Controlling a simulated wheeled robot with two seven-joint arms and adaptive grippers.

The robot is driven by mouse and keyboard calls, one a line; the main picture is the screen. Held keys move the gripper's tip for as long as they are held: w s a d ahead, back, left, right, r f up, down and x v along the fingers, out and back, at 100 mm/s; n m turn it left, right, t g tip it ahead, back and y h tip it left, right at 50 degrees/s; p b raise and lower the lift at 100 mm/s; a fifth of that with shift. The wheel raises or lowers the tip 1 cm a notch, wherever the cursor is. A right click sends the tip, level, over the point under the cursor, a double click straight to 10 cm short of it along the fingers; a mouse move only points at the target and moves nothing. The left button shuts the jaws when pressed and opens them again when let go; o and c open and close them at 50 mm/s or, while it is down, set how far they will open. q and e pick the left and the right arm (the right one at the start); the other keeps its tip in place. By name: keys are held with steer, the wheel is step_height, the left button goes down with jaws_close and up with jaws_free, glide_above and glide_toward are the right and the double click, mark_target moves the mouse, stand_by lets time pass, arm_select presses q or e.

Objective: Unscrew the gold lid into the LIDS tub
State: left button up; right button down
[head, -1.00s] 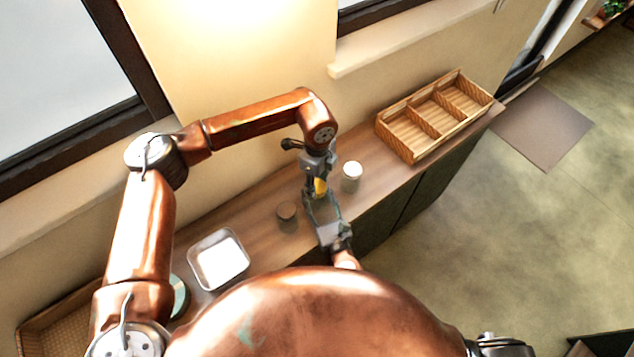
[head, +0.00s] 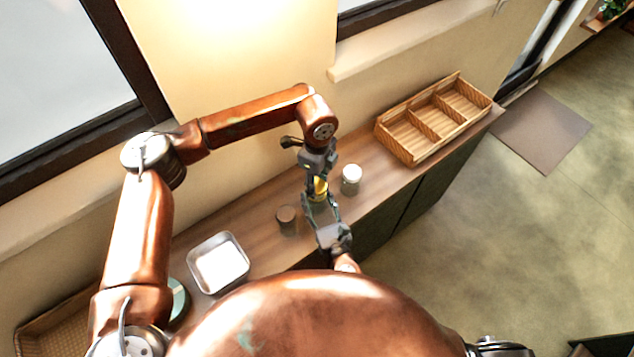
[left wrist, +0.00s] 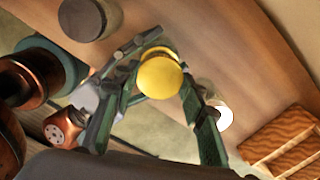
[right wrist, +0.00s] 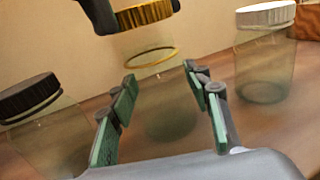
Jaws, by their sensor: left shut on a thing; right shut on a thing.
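The gold lid (left wrist: 160,76) is between the two green-padded fingers of my left gripper (left wrist: 158,84), which is shut on it. In the right wrist view the ribbed lid (right wrist: 142,16) shows at the top, between dark fingertips. Below it is a clear jar (right wrist: 165,105) with a thin gold ring near its neck. My right gripper (right wrist: 160,86) is shut on the jar from the near side. In the head view the left gripper (head: 318,188) is above the right gripper (head: 322,208). No LIDS label is readable.
A dark-lidded jar (head: 286,217) stands left of the grippers and a white-lidded jar (head: 351,176) close on the right. A metal tray (head: 193,270) is at the left of the counter. A divided wooden box (head: 408,152) is at the right end.

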mark_target(317, 185)
arm_select(q)
steer(key=shift+r, duration=0.1)
steer(key=shift+r, duration=1.9)
arm_select(e)
steer(key=c, duration=1)
jaws_free()
steer(key=shift+o, duration=0.2)
steer(key=shift+s, duration=0.1)
